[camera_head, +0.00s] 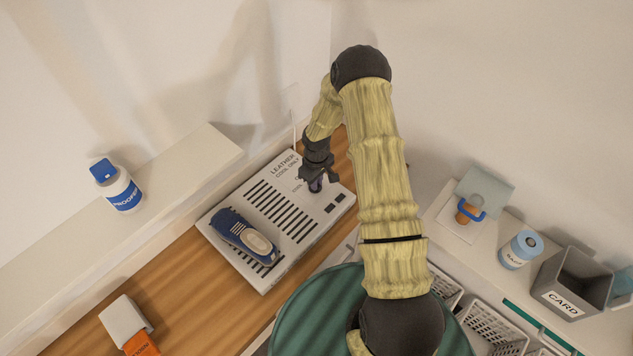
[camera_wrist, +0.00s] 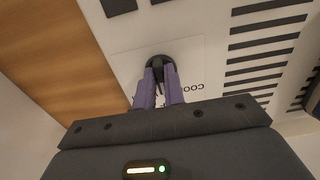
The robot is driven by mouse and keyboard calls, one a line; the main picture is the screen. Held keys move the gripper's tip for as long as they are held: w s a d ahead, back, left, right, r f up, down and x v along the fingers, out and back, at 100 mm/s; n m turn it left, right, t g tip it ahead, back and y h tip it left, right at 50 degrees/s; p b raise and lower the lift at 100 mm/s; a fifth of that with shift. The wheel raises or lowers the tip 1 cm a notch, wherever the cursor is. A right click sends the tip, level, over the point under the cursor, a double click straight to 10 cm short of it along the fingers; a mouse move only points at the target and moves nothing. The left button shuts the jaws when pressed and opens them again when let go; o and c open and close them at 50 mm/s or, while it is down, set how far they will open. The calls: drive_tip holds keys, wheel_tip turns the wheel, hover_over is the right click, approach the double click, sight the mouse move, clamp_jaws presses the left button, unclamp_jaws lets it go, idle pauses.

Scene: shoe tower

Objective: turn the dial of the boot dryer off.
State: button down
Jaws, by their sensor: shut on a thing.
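The boot dryer (camera_head: 254,268) is a white slotted box with "LEATHER COOL ONLY" printed on it, on the wooden bench. Its dial (camera_wrist: 160,61) is a black round knob with a raised grip, seen in the wrist view. My gripper (camera_head: 315,186) is over the dryer's right part in the head view. In the wrist view its purple fingers (camera_wrist: 159,88) are shut on the dial, one on each side of the grip. The fingers hide part of the dial and of the lettering, so I cannot tell its setting.
A blue shoe (camera_head: 243,236) lies on the dryer's slots. A white bottle with a blue cap (camera_head: 121,194) stands on the ledge at left. A grey CARD bin (camera_head: 571,283) and a blue-lidded tin (camera_head: 521,249) stand at right.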

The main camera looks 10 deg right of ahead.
drive_tip(key=c, duration=1.5)
unclamp_jaws()
wheel_tip(320, 180, up, 17)
drive_tip(key=b, duration=0.3)
drive_tip(key=shift+r, duration=0.2)
drive_tip(key=s+r+m+t, duration=0.1)
drive_tip(key=s+r+m, duration=0.1)
drive_tip(key=s, duration=0.5)
drive_tip(key=s+r+m, duration=0.2)
drive_tip(key=s+r, duration=0.2)
drive_tip(key=s, duration=0.3)
drive_tip(key=s+r+m+t, duration=0.1)
drive_tip(key=s+r+m, duration=0.1)
drive_tip(key=s, duration=0.5)
drive_tip(key=shift+a+r+m+t, duration=0.1)
drive_tip(key=shift+r+m+t, duration=0.2)
drive_tip(key=shift+r+m, duration=0.15)
